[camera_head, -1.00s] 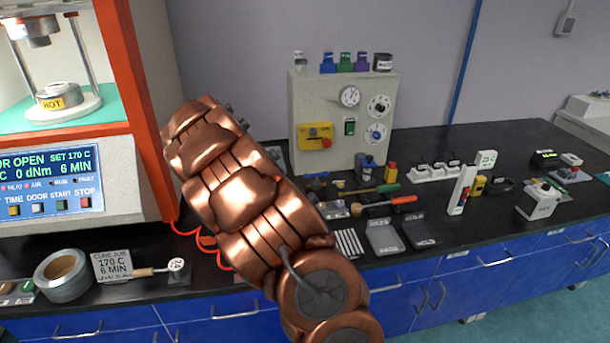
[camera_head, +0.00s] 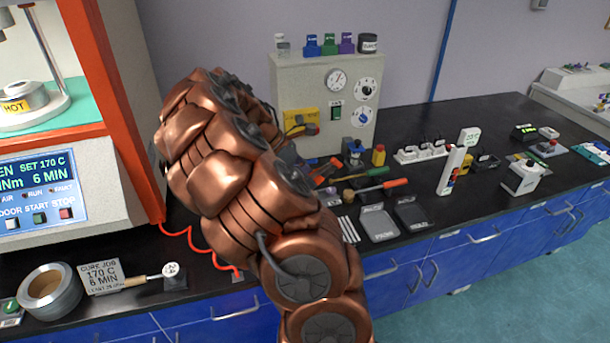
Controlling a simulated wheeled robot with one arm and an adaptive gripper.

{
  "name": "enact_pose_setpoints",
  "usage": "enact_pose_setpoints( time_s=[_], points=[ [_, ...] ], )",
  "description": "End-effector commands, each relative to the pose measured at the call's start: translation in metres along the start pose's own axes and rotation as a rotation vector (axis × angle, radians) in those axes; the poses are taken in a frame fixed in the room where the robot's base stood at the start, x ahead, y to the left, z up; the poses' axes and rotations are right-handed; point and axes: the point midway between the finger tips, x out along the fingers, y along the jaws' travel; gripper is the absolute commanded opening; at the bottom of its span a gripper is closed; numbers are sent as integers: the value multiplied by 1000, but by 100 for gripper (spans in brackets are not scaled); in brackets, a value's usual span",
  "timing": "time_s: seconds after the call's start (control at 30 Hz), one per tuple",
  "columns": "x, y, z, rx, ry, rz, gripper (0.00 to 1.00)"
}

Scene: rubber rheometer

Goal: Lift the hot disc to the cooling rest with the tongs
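A grey cylinder with a yellow HOT label (camera_head: 24,97) sits on a white round base inside the open chamber at upper left. I cannot make out a separate disc on it. Several hand tools lie in the middle of the bench, partly behind my arm; one has an orange-red handle (camera_head: 395,183). I cannot tell which are the tongs. A rack of pale parallel bars (camera_head: 349,229) lies right of my arm; I cannot tell if it is the cooling rest. My copper arm fills the centre and hides my gripper.
The orange-framed machine (camera_head: 118,110) stands at left, its display (camera_head: 38,187) partly cut off. A grey panel (camera_head: 300,80) with dials stands behind. Two trays (camera_head: 378,222) (camera_head: 411,212) lie to the right.

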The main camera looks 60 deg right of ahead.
Motion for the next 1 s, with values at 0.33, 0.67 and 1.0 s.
enact_pose_setpoints(
  time_s=[0.33, 0.67, 1.0],
  points=[
    [8, 0, -7, -1, 0, 1, 35],
    [27, 0, -24, -3, 0, 2, 35],
    [49, 0, -40, -2, 0, 2, 35]
  ],
)
